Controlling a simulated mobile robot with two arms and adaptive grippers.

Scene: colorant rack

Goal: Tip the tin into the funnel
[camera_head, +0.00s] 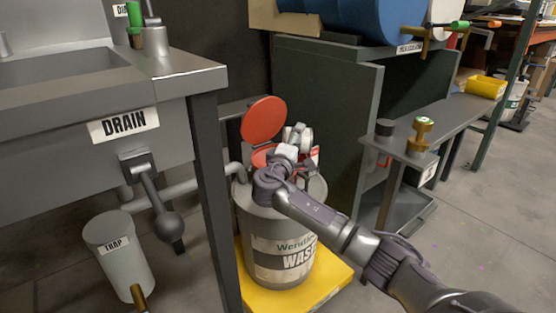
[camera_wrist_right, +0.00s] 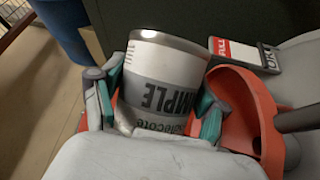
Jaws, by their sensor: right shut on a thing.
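My right gripper (camera_head: 287,153) is over the top of the grey waste drum (camera_head: 262,212), and its two teal-padded fingers (camera_wrist_right: 158,108) are shut on a white and grey tin (camera_wrist_right: 168,68) labelled SAMPLE. In the head view the tin (camera_head: 305,136) is small and partly covered by the gripper; I cannot tell its exact tilt or see inside it. The red funnel (camera_head: 261,157) sits on the drum top, with its round red lid (camera_head: 263,119) standing open behind. In the wrist view the funnel (camera_wrist_right: 243,100) is right beside the tin. My left gripper is out of view.
The drum stands on a yellow tray (camera_head: 335,284). A sink bench (camera_head: 208,78) with a DRAIN label is close on the left. A red-and-white FULL tag (camera_wrist_right: 245,54) is behind the funnel. A low grey bench (camera_head: 450,120) is on the right.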

